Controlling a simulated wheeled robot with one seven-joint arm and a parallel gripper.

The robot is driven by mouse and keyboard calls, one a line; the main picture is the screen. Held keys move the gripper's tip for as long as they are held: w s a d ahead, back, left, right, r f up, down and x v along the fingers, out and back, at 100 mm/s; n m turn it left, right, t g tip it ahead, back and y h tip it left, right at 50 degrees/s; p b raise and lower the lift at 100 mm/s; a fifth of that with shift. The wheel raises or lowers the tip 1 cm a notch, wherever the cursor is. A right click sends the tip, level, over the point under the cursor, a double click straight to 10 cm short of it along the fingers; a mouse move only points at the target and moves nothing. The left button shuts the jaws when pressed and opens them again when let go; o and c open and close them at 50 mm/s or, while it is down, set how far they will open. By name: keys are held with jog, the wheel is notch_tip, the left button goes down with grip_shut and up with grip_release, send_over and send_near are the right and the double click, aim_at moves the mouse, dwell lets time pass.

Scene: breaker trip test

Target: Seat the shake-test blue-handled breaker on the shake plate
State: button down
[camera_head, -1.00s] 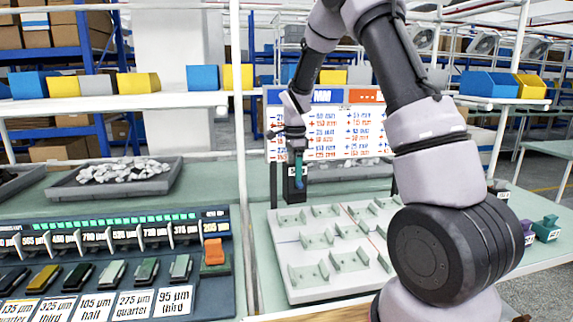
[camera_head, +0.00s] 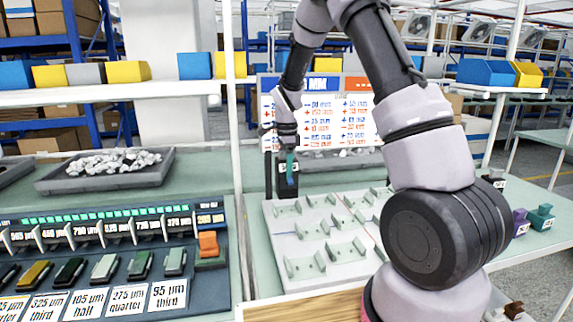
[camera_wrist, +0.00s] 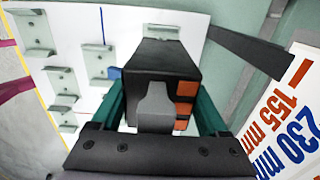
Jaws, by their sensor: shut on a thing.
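My gripper (camera_head: 289,160) is shut on a dark block-shaped breaker (camera_head: 288,187), held upright near the back left edge of a white plate with several pale bracket seats (camera_head: 308,247). In the wrist view the breaker (camera_wrist: 165,62) sits between my teal fingers, with a grey tongue and orange patches on its near side. Whether the breaker touches the plate cannot be told.
A printed board (camera_head: 325,115) stands behind the plate, close to my gripper. A rack of breakers with labels (camera_head: 110,255) stands at the left. A grey tray of pale pieces (camera_head: 105,170) is behind it. Purple and teal pieces (camera_head: 540,217) lie at the right.

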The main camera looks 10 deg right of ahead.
aim_at(287, 187)
jog(key=shift+f, duration=1.3)
jog(key=shift+f, duration=1.9)
dwell(0.5)
grip_release()
notch_tip(287, 187, up, 10)
jog(key=shift+r, duration=0.45)
